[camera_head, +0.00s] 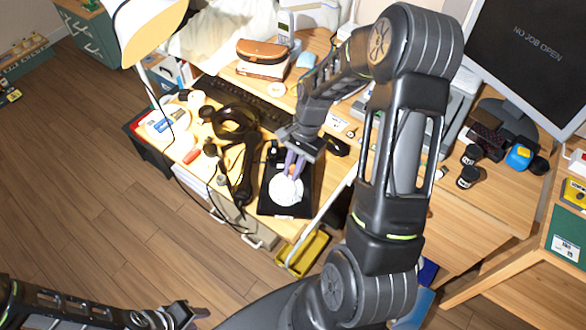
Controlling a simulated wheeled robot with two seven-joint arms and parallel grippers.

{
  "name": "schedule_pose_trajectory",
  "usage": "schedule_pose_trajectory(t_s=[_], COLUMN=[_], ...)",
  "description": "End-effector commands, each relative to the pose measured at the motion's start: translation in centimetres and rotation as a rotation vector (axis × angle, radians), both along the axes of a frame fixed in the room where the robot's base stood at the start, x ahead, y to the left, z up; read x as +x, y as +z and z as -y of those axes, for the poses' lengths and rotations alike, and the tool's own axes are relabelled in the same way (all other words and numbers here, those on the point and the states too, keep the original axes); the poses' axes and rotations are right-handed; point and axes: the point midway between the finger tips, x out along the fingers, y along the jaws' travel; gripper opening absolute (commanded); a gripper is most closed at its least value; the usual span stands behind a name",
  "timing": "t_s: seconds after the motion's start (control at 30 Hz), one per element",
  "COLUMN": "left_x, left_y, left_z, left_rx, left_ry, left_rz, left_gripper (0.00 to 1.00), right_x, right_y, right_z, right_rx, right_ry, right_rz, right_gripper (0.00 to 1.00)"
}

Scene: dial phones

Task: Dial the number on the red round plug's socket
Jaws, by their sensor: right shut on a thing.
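A black phone (270,203) with a white round dial (286,190) lies near the front edge of the wooden desk. My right gripper (292,174) reaches down over it, its purple-grey fingers close together at the upper part of the dial. It is shut, apparently on the dial; the exact contact is too small to make out. A small red object (192,156) lies on the desk to the left; I cannot tell whether it is the round plug. No socket number is readable. My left gripper (192,314) is low at the left, over the floor, away from the desk; its jaw gap is unclear.
A dark keyboard (250,99) lies behind the phone. Black headphones or a coiled dark item (235,124) lie to its left. A lamp (150,28) hangs over the desk's left side. A monitor (525,55) stands at the right.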

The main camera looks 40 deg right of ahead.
Motion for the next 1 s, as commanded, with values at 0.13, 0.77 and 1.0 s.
schedule_pose_trajectory(t_s=[0.13, 0.77, 1.0], left_x=[0.0, 0.0, 0.0], left_y=[-0.3, -0.4, -0.5], left_z=[0.0, 0.0, 0.0], left_rx=[0.0, 0.0, 0.0], left_ry=[0.0, 0.0, 0.0], left_rz=[0.0, 0.0, 0.0], left_gripper=[0.36, 0.36, 0.36], right_x=[0.1, -0.3, -1.1], right_y=[-0.3, -0.6, -0.8], right_z=[0.1, 0.2, 0.4], right_rx=[0.0, 0.001, 0.0], right_ry=[0.0, -0.001, -0.001], right_rz=[0.0, -0.001, -0.001], right_gripper=[0.0, 0.0, 0.0])
